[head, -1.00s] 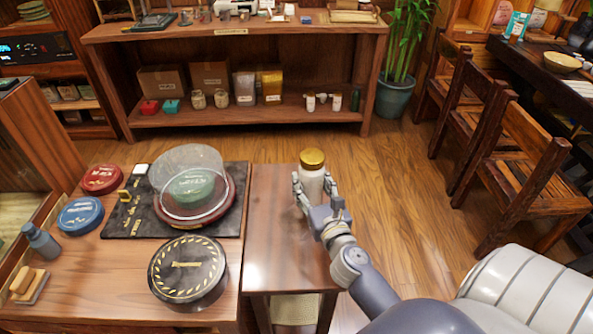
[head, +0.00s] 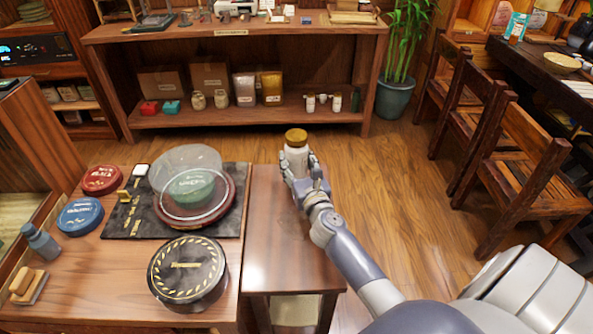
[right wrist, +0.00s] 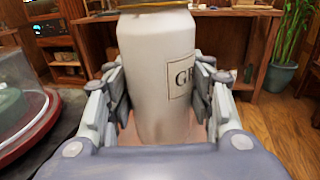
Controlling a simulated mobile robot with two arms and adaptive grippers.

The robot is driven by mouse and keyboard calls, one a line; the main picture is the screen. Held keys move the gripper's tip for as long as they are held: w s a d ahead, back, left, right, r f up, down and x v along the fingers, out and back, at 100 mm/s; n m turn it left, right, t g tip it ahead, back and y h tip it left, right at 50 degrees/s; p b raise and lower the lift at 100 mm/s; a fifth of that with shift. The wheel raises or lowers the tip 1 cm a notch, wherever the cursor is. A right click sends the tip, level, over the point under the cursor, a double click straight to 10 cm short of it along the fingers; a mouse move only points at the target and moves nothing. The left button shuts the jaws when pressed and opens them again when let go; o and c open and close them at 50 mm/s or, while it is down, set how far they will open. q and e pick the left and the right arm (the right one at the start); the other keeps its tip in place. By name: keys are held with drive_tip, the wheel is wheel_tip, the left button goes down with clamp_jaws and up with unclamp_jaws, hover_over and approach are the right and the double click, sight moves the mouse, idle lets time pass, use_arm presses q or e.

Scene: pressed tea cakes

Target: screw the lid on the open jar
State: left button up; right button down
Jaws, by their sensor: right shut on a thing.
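A white jar (head: 296,158) with a gold lid (head: 296,136) on its top stands upright at the far end of the small wooden side table. My right gripper (head: 304,178) is shut on the jar body from the near side. In the right wrist view the jar (right wrist: 158,90) sits between both fingers, its label partly showing "GR" at the right. The lid shows there only as a thin gold edge at the top. I cannot tell how tightly the lid sits, or whether the jar touches the table. My left gripper is not in view.
The side table's front is bare. Chairs (head: 515,160) stand at the right.

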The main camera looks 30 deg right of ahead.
sight(299, 177)
drive_tip(key=shift+f+b, duration=0.85)
drive_tip(key=shift+f, duration=0.75)
drive_tip(key=shift+f, duration=0.2)
drive_tip(key=c, duration=0.7)
unclamp_jaws()
drive_tip(key=shift+c, duration=0.2)
drive_tip(key=shift+r, duration=0.15)
